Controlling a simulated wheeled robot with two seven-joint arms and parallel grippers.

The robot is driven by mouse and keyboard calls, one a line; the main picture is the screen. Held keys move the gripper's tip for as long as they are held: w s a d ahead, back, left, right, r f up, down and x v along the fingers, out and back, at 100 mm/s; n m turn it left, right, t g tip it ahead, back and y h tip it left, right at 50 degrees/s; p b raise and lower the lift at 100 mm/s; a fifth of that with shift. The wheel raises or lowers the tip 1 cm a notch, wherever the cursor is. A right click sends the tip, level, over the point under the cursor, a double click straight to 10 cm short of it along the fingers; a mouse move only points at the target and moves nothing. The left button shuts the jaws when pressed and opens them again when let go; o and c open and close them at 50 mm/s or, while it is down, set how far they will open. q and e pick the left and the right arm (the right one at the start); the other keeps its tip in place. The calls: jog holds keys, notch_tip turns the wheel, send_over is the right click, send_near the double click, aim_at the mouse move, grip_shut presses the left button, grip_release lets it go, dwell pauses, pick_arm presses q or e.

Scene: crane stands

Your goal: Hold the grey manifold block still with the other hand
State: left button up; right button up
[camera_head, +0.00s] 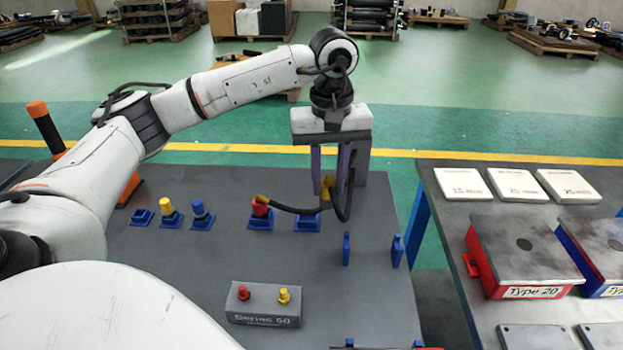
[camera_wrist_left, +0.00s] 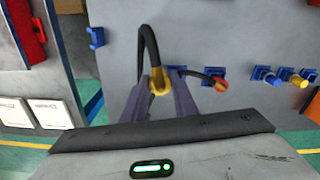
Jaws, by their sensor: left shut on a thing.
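The grey manifold block (camera_head: 262,312), marked "Series 60", sits on the grey table at the front. A red fitting (camera_head: 243,292) and a yellow fitting (camera_head: 284,295) stand on its top. My left gripper (camera_head: 329,183) is behind and right of the block, apart from it, pointing down. It is shut on a yellow hose end (camera_wrist_left: 158,82). The black hose (camera_head: 345,200) loops beside the fingers. A hose end with a red part (camera_head: 261,206) stands in a blue holder left of the gripper. My right gripper is not in view.
Blue holders (camera_head: 142,216) stand in a row on the table (camera_head: 190,270), two with yellow and blue fittings. Two upright blue brackets (camera_head: 346,248) stand at the right. A second table holds white plates (camera_head: 462,186) and a "Type 20" box (camera_head: 522,255). Table around the block is mostly clear.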

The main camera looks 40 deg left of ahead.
pick_arm(q)
jog(key=w+a+f+n+b, duration=0.1)
jog(key=a+n, duration=0.2)
jog(key=a, duration=0.3)
jog(key=shift+a+n, duration=0.35)
jog(key=shift+n, duration=0.05)
notch_tip(320, 180, down, 6)
jog(key=b, duration=0.2)
jog(key=shift+d+b, duration=0.1)
jog(key=shift+b, duration=0.25)
dwell(0.3)
